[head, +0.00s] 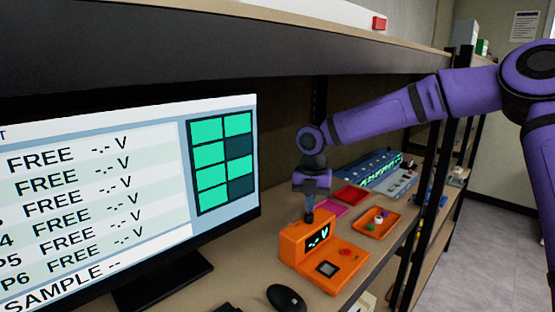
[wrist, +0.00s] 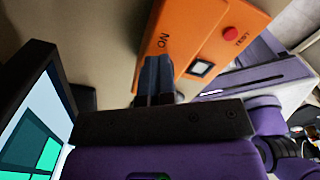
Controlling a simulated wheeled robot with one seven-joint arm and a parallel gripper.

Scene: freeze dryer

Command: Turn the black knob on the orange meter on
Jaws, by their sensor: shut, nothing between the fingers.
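The orange meter (head: 340,277) stands on the bench, with a small display (head: 318,238) reading "-.- V". My gripper (head: 309,217) points down at the top of the meter's raised rear part. In the wrist view the meter (wrist: 190,30) shows an "ON" label right beside the tips of my gripper (wrist: 158,62). The fingers are shut together with nothing between them. The black knob cannot be made out in either view; the fingers may hide it. Whether the fingertips touch the meter is unclear.
A large monitor (head: 130,195) stands to the left. A black mouse (head: 286,298) lies in front of the meter. An orange tray (head: 377,224) with small items, a red tray (head: 351,196) and a blue-grey device (head: 375,172) sit behind. A dark shelf (head: 220,62) hangs above.

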